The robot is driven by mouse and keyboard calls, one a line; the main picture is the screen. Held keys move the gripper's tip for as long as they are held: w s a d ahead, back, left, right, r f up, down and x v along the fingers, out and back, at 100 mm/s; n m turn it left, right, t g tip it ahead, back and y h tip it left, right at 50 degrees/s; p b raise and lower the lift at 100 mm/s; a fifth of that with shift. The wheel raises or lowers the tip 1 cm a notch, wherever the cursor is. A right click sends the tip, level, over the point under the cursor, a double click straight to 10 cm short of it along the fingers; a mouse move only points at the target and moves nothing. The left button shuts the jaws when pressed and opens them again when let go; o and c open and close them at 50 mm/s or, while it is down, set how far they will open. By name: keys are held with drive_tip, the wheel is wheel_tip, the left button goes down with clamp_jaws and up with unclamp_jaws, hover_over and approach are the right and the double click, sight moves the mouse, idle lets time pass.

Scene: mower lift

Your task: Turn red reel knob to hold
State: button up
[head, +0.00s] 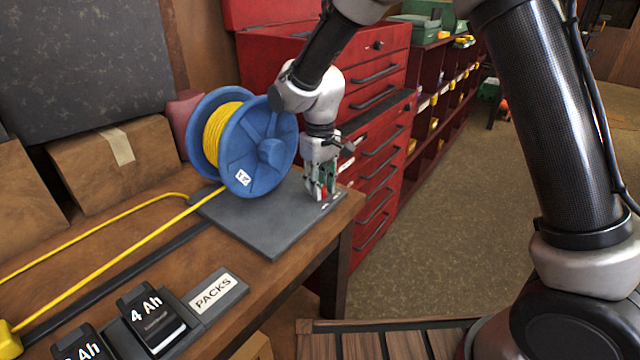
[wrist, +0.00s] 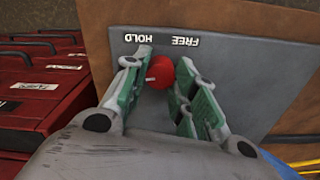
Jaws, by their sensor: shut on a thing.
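The red knob (wrist: 160,71) sits on the grey plate between my fingers in the wrist view. A small pale mark shows at its left side, and my fingers partly hide it. The labels HOLD (wrist: 140,38) and FREE (wrist: 185,42) are upside down on the plate just beyond the knob, HOLD to the left. My gripper (wrist: 160,82) is shut on the knob. In the head view my gripper (head: 322,186) points down at the plate's right end, with a bit of red between its fingers. The blue reel (head: 262,150) with yellow line stands upright left of it.
The grey plate (head: 262,232) lies on the wooden bench (head: 150,225). Yellow line runs from the reel to the left. Battery packs (head: 152,318) and a PACKS sign (head: 213,291) are at the front. A red tool cabinet (head: 385,125) stands behind my gripper.

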drive_tip(key=o, duration=1.1)
drive_tip(key=shift+c, duration=0.2)
wheel_tip(320, 180, up, 12)
drive_tip(key=s+d+r+m+t, duration=0.1)
drive_tip(key=s+d+r+m, duration=0.1)
drive_tip(key=s+d, duration=0.6)
drive_tip(key=s+d+r+m+t, duration=0.2)
drive_tip(key=s+d, duration=0.6)
drive_tip(key=d, duration=0.7)
drive_tip(key=s+d+r+m+t, duration=0.1)
drive_tip(key=s+d+r+m, duration=0.2)
drive_tip(key=s+d, duration=0.4)
drive_tip(key=d+r, duration=0.1)
drive_tip(key=d, duration=0.4)
drive_tip(key=shift+s+r+m, duration=0.2)
drive_tip(key=shift+s+m, duration=0.2)
